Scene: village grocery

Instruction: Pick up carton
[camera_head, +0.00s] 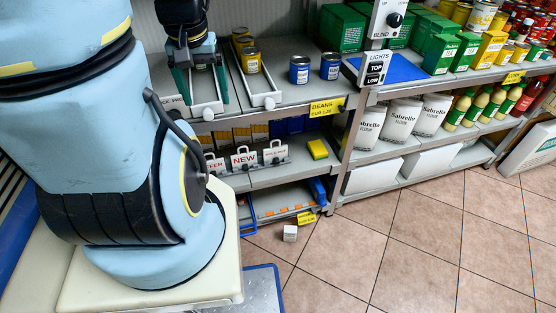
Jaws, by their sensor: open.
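A small whitish carton (290,233) sits on the tiled floor in front of the shelves, right of my base. Several green cartons (440,54) stand on the upper shelf at the right, and more green boxes (342,28) stand at the back. The frame does not show which of these is the task's carton. My gripper (205,98) is open at the upper shelf, its two fingers pointing down on either side of a narrow white tray. It is far left of the green cartons and above and left of the floor carton. Nothing shows between the fingers.
Yellow tins (251,61) stand in a white rack beside my gripper, with two blue tins (300,70) further right. A lights control panel (375,67) juts out at the shelf post. The tiled floor (420,230) is mostly clear.

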